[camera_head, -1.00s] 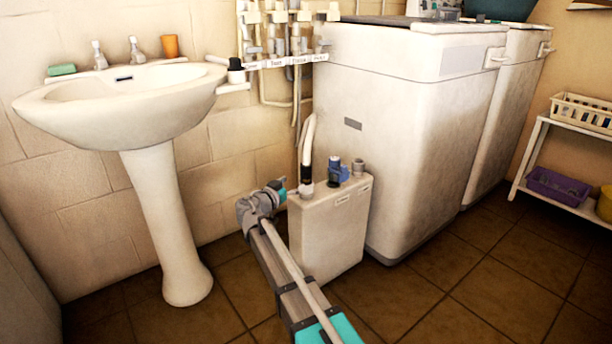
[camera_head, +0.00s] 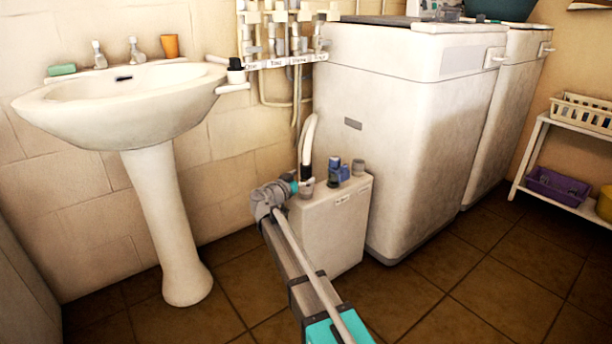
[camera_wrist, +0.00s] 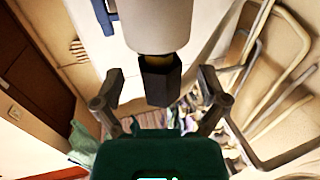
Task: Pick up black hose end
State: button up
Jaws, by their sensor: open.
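The black hose end (camera_head: 306,172) is the lower end of a white hose (camera_head: 309,132) at the top of a cream box (camera_head: 335,225). In the wrist view the black hose end (camera_wrist: 158,84) hangs below the wide white hose (camera_wrist: 158,22), with a brass-coloured ring between them. My gripper (camera_wrist: 161,77) is open. Its two fingers stand on either side of the black end, with a gap on each side. In the head view my gripper (camera_head: 292,187) is beside the hose end, its fingers mostly hidden by my wrist.
A blue fitting (camera_head: 334,171) and a grey cap (camera_head: 358,167) stand on the box, right of the hose. A white washing machine (camera_head: 400,140) is close behind. A pedestal washbasin (camera_head: 165,215) stands left. Pipes with labelled valves (camera_head: 285,62) run up the wall.

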aim_at(302, 170)
jog(key=shift+x, duration=0.9)
grip_shut()
jog(key=shift+r, duration=0.1)
notch_tip(302, 170, up, 2)
jog(key=p, duration=0.2)
jog(key=shift+r+p, duration=0.2)
jog(key=shift+p, duration=0.15)
jog(key=s+d+r+p, duration=0.2)
jog(key=s+r+p, duration=0.8)
jog(key=s, duration=0.3)
jog(key=shift+s+r, duration=0.2)
jog(key=shift+s, duration=0.2)
jog(key=shift+d, duration=0.15)
